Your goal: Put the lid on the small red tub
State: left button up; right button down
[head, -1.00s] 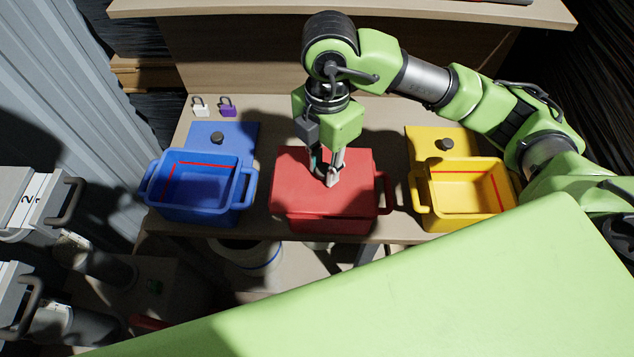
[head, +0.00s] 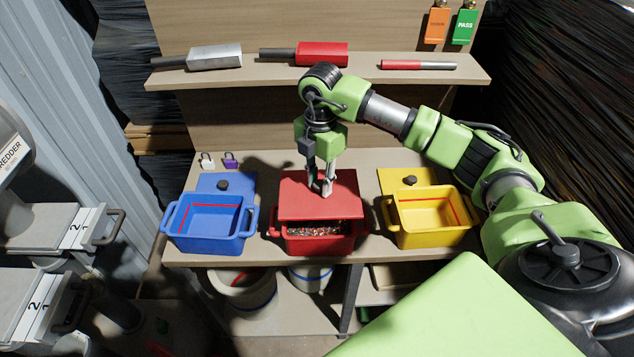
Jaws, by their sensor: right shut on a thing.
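The small red tub (head: 310,246) stands on the bench between the blue and yellow tubs. Its front opening shows a mixed, speckled scrap fill. The flat red lid (head: 338,208) covers the rear part of the opening, set back from the front rim. I cannot tell whether it rests on the rim or hangs just above it. My right gripper (head: 322,190) points down at the middle of the lid and is shut on it, with the fingers hiding the grip spot. My left gripper is not in view.
An open blue tub (head: 207,244) stands left, its lid (head: 226,183) behind it. An open yellow tub (head: 432,240) stands right, its lid (head: 413,180) behind it. Two small padlocks (head: 230,160) lie at the back left. A shelf (head: 370,75) with tools runs above.

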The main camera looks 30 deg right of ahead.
aim_at(319, 192)
jog(key=shift+s+f+b, duration=0.1)
jog(key=shift+f+b, duration=0.45)
jog(key=shift+f, duration=0.4)
notch_tip(319, 192, down, 3)
jog(key=shift+a+f+b, duration=0.1)
jog(key=shift+f+b, duration=0.1)
jog(key=shift+b, duration=0.95)
jog(key=shift+f+b, duration=0.45)
jog(key=shift+f, duration=0.2)
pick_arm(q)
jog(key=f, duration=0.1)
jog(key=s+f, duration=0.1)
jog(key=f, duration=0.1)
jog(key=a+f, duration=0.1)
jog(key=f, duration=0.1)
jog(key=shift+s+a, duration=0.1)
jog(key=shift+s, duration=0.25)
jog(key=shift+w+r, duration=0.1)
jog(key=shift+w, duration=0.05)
pick_arm(e)
jog(key=shift+f, duration=0.25)
jog(key=c, duration=1.7)
grip_release()
jog(key=shift+o, duration=0.4)
